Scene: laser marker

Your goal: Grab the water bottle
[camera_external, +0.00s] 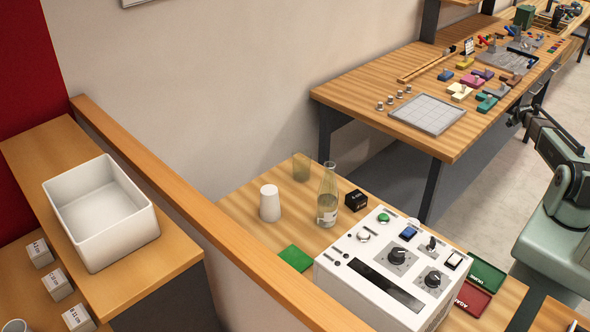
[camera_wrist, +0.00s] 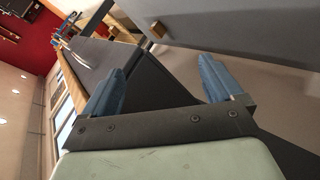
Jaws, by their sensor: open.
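The water bottle (camera_external: 327,205) is clear glass with a narrow neck and a pale label. It stands upright on the wooden table behind the white control box (camera_external: 388,270) in the external view. I cannot make it out in the wrist view. My gripper (camera_wrist: 160,74) is open in the wrist view, its two blue fingers wide apart with nothing between them. In the external view my arm is at the right edge, well away from the bottle, and its fingers are not clear there.
Close around the bottle stand a white cup (camera_external: 270,203), an amber glass (camera_external: 301,167) and a small black box (camera_external: 355,200). A green pad (camera_external: 295,258) lies in front. A wooden-topped partition (camera_external: 190,200) runs along the left. A white bin (camera_external: 100,212) stands beyond it.

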